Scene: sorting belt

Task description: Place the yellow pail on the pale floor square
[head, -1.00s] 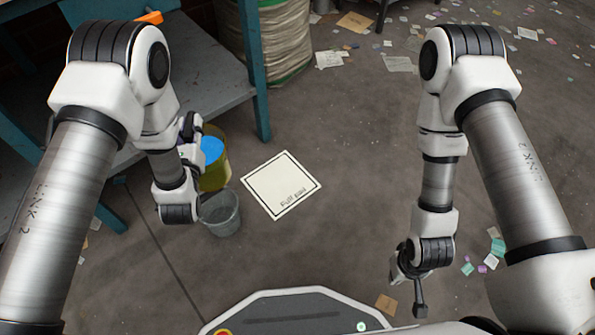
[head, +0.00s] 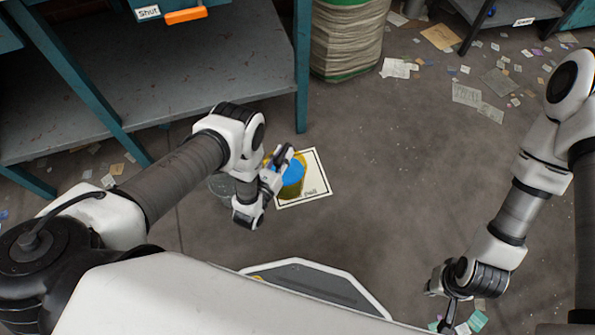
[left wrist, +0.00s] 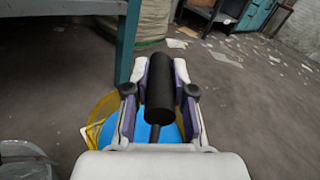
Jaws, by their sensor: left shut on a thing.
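The yellow pail (head: 292,190), with a blue surface inside, is partly hidden under my left gripper (head: 279,166). The gripper is shut on the pail's black handle grip (left wrist: 160,85), which stands between the fingers in the left wrist view. The pail's yellow rim (left wrist: 103,112) shows there below the fingers. The pale floor square (head: 319,180) has a black border and lettering partly covered. In the head view the pail overlaps its left part. I cannot tell whether the pail touches the floor. My right gripper (head: 446,298) is low at the right, its jaws unclear.
A grey bucket (head: 221,187) stands left of the pail, partly behind my left arm. A teal-legged bench (head: 302,85) and a large sack-like bin (head: 347,45) stand behind. Paper scraps (head: 466,95) litter the floor. The floor right of the square is clear.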

